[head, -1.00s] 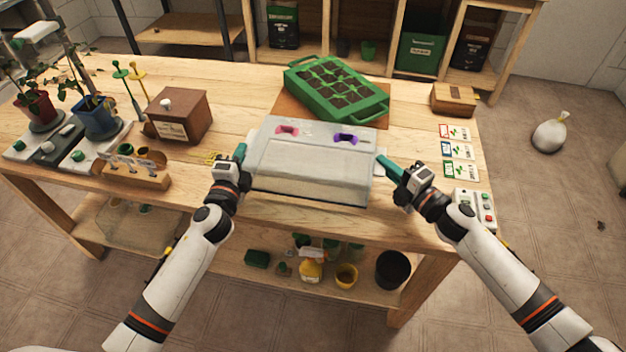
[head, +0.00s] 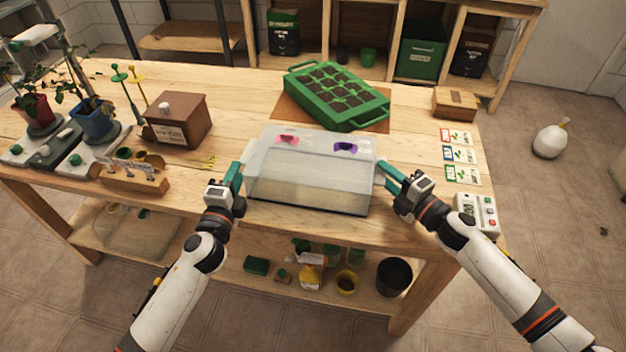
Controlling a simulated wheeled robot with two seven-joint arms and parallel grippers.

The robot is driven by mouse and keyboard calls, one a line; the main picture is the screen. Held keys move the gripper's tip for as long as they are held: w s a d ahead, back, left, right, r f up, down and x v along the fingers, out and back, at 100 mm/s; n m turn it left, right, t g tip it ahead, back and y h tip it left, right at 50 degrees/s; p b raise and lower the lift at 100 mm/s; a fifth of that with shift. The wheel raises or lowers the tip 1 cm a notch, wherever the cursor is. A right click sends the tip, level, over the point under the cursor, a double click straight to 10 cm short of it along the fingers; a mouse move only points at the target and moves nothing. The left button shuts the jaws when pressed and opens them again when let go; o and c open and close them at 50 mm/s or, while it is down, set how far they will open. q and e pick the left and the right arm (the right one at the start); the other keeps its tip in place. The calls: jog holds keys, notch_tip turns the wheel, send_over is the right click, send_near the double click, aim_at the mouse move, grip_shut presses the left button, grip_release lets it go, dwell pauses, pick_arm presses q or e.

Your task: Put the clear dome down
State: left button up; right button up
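The clear dome (head: 310,185) is a see-through box-shaped cover with a pink vent (head: 288,140) and a purple vent (head: 345,147) on top. It is upright and level over the front middle of the wooden table, in front of the green seedling tray (head: 338,92). Its lower edge looks at or very near the tabletop; I cannot tell if it touches. My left gripper (head: 237,175) is at the dome's left end and my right gripper (head: 388,172) is at its right end. Their teal fingers are close beside the ends; whether they grip is unclear.
The tray sits on a brown mat (head: 285,108). A brown box (head: 178,120), a wooden label rack (head: 130,178) and potted plants stand to the left. Seed cards (head: 460,155), a small wooden box (head: 454,103) and a button panel (head: 477,212) are on the right.

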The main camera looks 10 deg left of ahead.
jog(key=v, duration=1.2)
jog(key=shift+s, duration=0.1)
pick_arm(q)
jog(key=s, duration=0.7)
jog(key=shift+s, duration=0.4)
jog(key=shift+a, duration=0.1)
